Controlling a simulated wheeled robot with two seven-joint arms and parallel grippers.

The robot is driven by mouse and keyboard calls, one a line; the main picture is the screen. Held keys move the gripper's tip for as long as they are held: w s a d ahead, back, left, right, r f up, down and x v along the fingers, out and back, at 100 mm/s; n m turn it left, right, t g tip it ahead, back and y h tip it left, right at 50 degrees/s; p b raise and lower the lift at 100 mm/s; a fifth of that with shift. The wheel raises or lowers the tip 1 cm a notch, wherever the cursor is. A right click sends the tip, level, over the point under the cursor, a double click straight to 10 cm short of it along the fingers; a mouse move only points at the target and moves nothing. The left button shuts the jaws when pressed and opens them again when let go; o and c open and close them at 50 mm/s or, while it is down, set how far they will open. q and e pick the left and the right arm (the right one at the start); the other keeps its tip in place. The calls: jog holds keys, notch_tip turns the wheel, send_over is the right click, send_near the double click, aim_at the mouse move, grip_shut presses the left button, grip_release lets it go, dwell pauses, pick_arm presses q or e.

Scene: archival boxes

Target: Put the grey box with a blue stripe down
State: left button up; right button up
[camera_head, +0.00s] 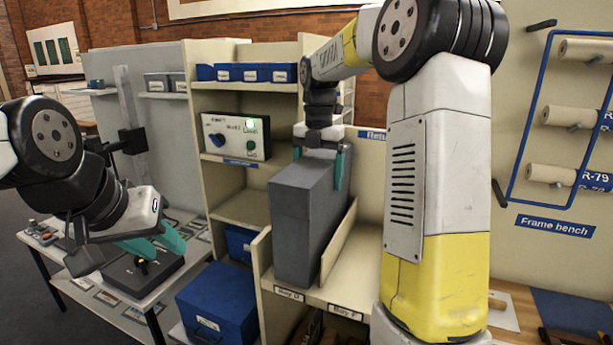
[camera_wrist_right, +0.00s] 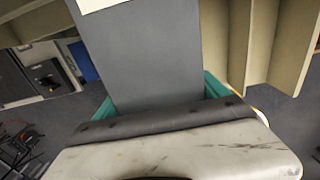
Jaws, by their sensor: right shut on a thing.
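A tall grey box (camera_head: 306,220) is upright in the left bay of the low shelf, between a left wall and a slanted cream divider (camera_head: 338,243). No blue stripe shows on its visible faces. My right gripper (camera_head: 318,170) is shut on the top of this box, one teal finger on each side. In the right wrist view the grey box (camera_wrist_right: 150,55) runs out between the teal fingers (camera_wrist_right: 160,98). I cannot tell whether its base touches the shelf floor. My left gripper (camera_head: 162,247) is open and empty, over the table at left.
A blue box (camera_head: 218,305) stands left of the bay. A control panel with a green light (camera_head: 236,136) and blue bins (camera_head: 255,73) sit on shelves behind. My right arm hides part of the bay at right. A black device (camera_head: 142,277) is below my left gripper.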

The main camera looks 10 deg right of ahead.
aim_at(324, 170)
jog(key=o, duration=2)
jog(key=shift+f, duration=0.1)
jog(key=shift+c, duration=0.2)
notch_tip(324, 170, up, 12)
jog(key=shift+f, duration=0.25)
jog(key=shift+r, duration=0.3)
jog(key=shift+s+r+m, duration=0.15)
jog(key=shift+s+m, duration=0.2)
jog(key=shift+m, duration=0.05)
jog(key=s+m+t, duration=0.1)
jog(key=s+m, duration=0.5)
jog(key=m, duration=0.1)
jog(key=shift+s+a+t, duration=0.2)
jog(key=shift+s+t, duration=0.05)
jog(key=shift+t, duration=0.15)
jog(key=s+a+f+m+t+y, duration=0.1)
jog(key=s+f+m+t, duration=0.1)
jog(key=s+f+m, duration=0.3)
jog(key=s+f+m+t+y, duration=0.1)
jog(key=s+f+m, duration=0.5)
jog(key=s+m, duration=0.6)
jog(key=m+t, duration=0.1)
jog(key=m, duration=0.2)
jog(key=shift+a+m, duration=0.4)
